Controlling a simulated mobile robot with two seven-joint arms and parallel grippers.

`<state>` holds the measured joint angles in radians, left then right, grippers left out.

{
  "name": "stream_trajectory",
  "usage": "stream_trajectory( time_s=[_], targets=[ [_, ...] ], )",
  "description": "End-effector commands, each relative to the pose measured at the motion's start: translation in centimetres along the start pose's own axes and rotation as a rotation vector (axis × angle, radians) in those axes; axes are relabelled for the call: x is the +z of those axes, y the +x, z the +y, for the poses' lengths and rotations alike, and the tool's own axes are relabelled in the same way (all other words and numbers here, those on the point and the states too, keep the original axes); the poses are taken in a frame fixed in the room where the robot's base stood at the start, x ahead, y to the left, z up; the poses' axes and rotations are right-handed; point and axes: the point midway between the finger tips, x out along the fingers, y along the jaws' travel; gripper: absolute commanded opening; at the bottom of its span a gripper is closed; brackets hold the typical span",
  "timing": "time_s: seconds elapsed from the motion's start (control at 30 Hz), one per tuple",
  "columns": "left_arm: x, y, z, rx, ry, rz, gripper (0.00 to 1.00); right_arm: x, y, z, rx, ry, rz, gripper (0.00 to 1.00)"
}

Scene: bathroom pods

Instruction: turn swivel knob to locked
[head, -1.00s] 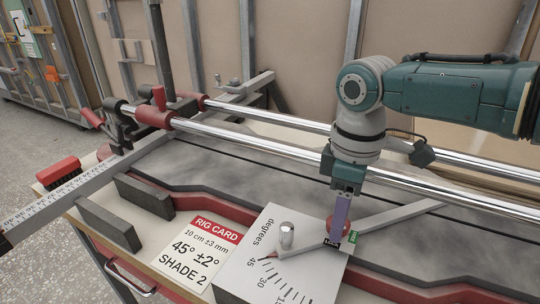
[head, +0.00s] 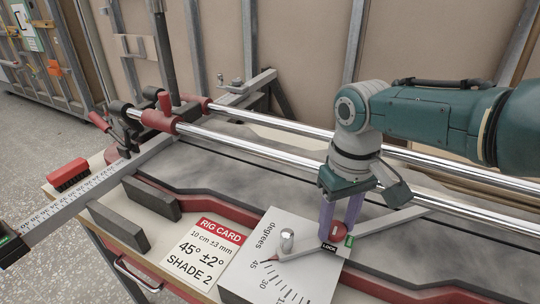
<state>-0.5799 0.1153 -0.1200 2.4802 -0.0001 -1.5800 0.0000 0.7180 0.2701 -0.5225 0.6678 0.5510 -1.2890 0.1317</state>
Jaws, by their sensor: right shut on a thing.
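The red swivel knob (head: 333,233) sits on the pivot of the grey mitre arm (head: 384,222), above the white degree plate (head: 299,252). A black LOCK label (head: 329,247) lies at its front and a green label (head: 349,241) to its right. My right gripper (head: 337,226) points down from above, with its two purple fingers shut on the red knob. The fingers hide part of the knob, and its exact turn angle cannot be told. The arm's pointer lies near the 45 mark. My left gripper is not in view.
A short metal post (head: 287,240) stands on the plate near the pointer. Dark blocks (head: 119,226), a red brush (head: 68,174) and a ruler fence (head: 92,187) are at left. Chrome rails (head: 268,155) run behind the knob.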

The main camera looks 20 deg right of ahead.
Motion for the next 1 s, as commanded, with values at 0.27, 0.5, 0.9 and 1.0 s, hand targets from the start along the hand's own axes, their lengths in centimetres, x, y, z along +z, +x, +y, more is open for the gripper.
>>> stream_trajectory(
  time_s=[0.27,0.5,0.9,1.0],
  targets=[
    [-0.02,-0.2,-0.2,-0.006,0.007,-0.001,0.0,-0.09,-0.11,-0.08,-0.002,0.052,0.002,0.0],
    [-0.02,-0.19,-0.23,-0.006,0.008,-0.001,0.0,-0.1,-0.09,-0.06,-0.002,0.057,0.002,0.0],
    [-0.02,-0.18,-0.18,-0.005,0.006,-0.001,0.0,-0.07,-0.06,-0.02,-0.001,0.055,0.002,0.75],
    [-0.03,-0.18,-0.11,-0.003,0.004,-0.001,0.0,-0.06,-0.04,-0.01,0.0,0.055,0.001,0.78]
  ],
)
